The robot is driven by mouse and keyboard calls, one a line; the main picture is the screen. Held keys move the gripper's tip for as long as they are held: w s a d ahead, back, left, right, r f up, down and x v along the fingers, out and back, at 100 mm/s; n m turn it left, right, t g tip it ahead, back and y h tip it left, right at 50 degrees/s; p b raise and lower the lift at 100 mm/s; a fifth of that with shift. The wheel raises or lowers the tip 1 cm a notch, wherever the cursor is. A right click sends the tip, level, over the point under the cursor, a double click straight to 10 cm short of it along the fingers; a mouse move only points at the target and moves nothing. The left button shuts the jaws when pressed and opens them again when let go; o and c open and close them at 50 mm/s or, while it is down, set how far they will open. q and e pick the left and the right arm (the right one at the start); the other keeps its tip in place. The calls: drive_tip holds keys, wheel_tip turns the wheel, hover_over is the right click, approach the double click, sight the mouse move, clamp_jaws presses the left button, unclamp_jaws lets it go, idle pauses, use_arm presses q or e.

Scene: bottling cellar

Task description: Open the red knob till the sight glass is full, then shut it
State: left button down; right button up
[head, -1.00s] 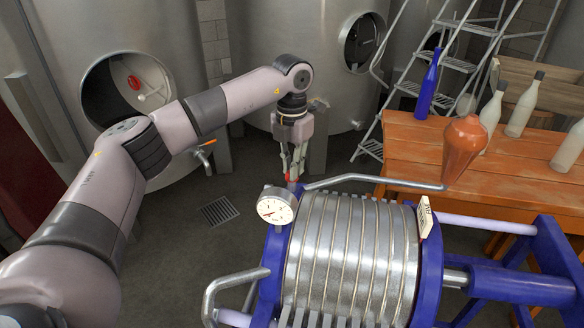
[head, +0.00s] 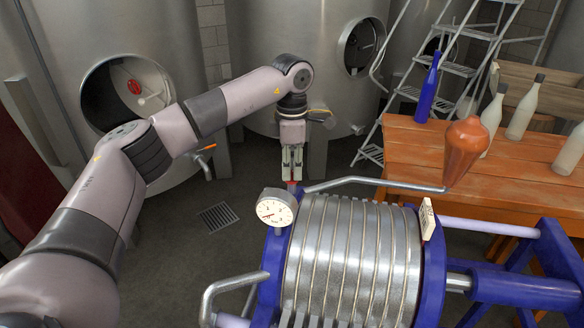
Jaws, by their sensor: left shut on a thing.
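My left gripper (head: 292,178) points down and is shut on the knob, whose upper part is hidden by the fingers. I cannot make out a sight glass or its level in this view. My right gripper is not in view.
A round white dial gauge (head: 276,209) stands close to the knob, and a bent metal pipe (head: 375,181) runs right from there. The orange wooden table (head: 400,150) holds bottles and a brown pear-shaped vessel (head: 466,148). Large steel tanks (head: 270,50) stand behind.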

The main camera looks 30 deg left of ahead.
sight(292, 171)
use_arm(q)
drive_tip(key=shift+r+m, duration=0.1)
drive_tip(key=shift+m, duration=0.7)
drive_tip(key=c, duration=1.6)
unclamp_jaws()
wheel_tip(292, 171, up, 12)
